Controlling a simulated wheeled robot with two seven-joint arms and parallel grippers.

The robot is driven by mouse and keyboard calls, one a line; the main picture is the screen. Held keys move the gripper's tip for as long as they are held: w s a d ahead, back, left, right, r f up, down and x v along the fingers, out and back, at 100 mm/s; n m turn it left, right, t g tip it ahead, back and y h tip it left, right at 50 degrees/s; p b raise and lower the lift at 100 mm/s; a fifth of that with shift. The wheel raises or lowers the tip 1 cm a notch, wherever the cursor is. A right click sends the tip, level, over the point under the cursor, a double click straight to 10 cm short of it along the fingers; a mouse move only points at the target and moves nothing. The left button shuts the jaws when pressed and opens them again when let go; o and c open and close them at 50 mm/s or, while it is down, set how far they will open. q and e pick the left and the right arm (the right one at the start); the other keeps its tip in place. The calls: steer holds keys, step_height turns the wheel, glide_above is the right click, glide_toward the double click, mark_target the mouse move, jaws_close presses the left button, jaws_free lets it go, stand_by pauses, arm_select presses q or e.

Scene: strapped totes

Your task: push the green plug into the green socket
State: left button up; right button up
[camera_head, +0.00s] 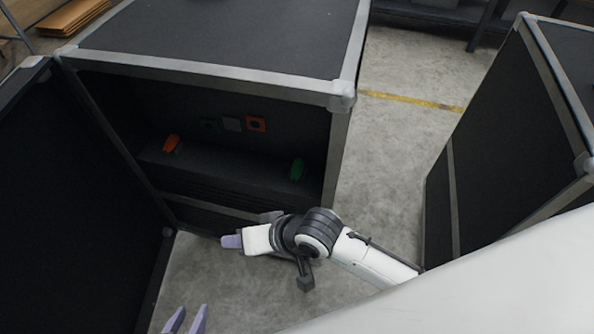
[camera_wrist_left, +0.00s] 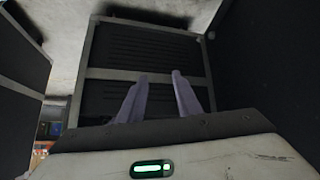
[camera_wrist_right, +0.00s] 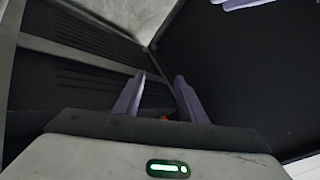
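The green plug (camera_head: 297,169) stands on the shelf inside the open black case, at the right side. The green socket (camera_head: 210,125) is a dark green square on the case's shaded back wall, left of a grey square. My left gripper (camera_head: 187,319) shows only its lilac fingers at the bottom edge; they are apart and empty, also in the left wrist view (camera_wrist_left: 160,75). My right gripper (camera_head: 232,241) is below the case opening, left of and lower than the plug. Its fingers are apart and empty in the right wrist view (camera_wrist_right: 160,76).
An orange plug (camera_head: 171,143) stands on the shelf's left part. An orange socket (camera_head: 256,123) is right of the grey square (camera_head: 231,123). The case's open door (camera_head: 70,205) stands at the left. Another black case (camera_head: 500,150) stands at the right, with bare floor between.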

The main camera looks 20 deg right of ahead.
steer(key=w+r+g+h, duration=0.1)
steer(key=w+r, duration=0.1)
steer(key=w, duration=0.1)
steer(key=m+h+b, duration=0.2)
steer(key=m+h, duration=0.5)
steer(key=h, duration=0.1)
glide_toward(294, 173)
steer(key=s+r, duration=0.2)
arm_select(q)
steer(key=shift+w+d+f, duration=0.1)
steer(key=shift+d+f, duration=0.1)
steer(key=shift+f, duration=0.55)
arm_select(e)
steer(key=shift+g, duration=0.4)
steer(key=shift+w, duration=0.1)
arm_select(q)
steer(key=shift+w+f+b, duration=0.15)
steer(key=shift+f+b, duration=0.1)
steer(key=shift+b, duration=0.4)
arm_select(e)
steer(key=x, duration=0.5)
steer(key=shift+a+f, duration=0.1)
steer(key=shift+a, duration=0.05)
